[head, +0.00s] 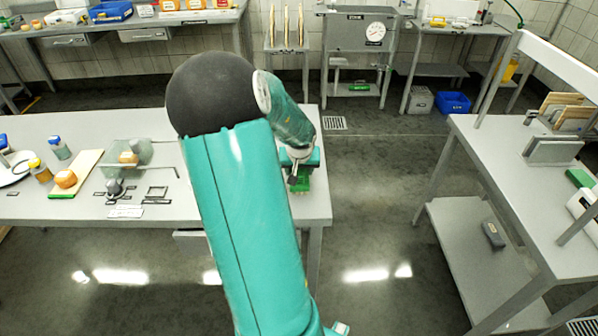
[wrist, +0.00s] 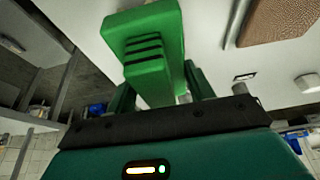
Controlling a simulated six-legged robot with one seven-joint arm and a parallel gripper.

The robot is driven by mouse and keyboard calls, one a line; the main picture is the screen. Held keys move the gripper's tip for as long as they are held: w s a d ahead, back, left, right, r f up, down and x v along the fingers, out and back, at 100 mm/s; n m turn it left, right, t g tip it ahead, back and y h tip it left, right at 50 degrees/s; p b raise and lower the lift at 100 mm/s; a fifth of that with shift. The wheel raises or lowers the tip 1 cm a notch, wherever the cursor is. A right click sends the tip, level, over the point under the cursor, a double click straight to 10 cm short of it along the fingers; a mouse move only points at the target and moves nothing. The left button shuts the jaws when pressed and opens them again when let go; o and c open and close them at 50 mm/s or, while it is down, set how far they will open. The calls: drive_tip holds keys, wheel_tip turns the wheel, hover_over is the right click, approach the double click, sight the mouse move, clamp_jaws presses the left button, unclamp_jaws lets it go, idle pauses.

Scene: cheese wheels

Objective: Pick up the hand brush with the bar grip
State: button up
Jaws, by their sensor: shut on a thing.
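The green hand brush (wrist: 150,38) is between the fingers of my gripper (wrist: 158,85) in the wrist view, and the gripper is shut on it. Dark ridges or gaps show across its near face. In the head view my gripper (head: 299,165) points down over the right end of the left table, with part of the green brush (head: 303,186) showing just below it. My arm hides some of the tabletop around it. I cannot tell whether the brush touches the table.
The left table (head: 318,205) holds a clear bin (head: 140,150), a cutting board (head: 80,175), bottles and small metal parts to the left of my arm. A second table (head: 490,150) stands at the right, with open floor between the two.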

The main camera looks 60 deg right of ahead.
drive_tip(key=shift+r, duration=0.1)
wheel_tip(320, 180, up, 3)
drive_tip(key=shift+w+r, duration=0.1)
drive_tip(key=shift+r, duration=0.05)
drive_tip(key=s+a+r, duration=0.3)
drive_tip(key=a+r, duration=0.7)
drive_tip(key=a, duration=0.3)
drive_tip(key=shift+a, duration=0.35)
drive_tip(key=shift+s, duration=0.1)
drive_tip(key=o, duration=0.5)
drive_tip(key=c, duration=0.3)
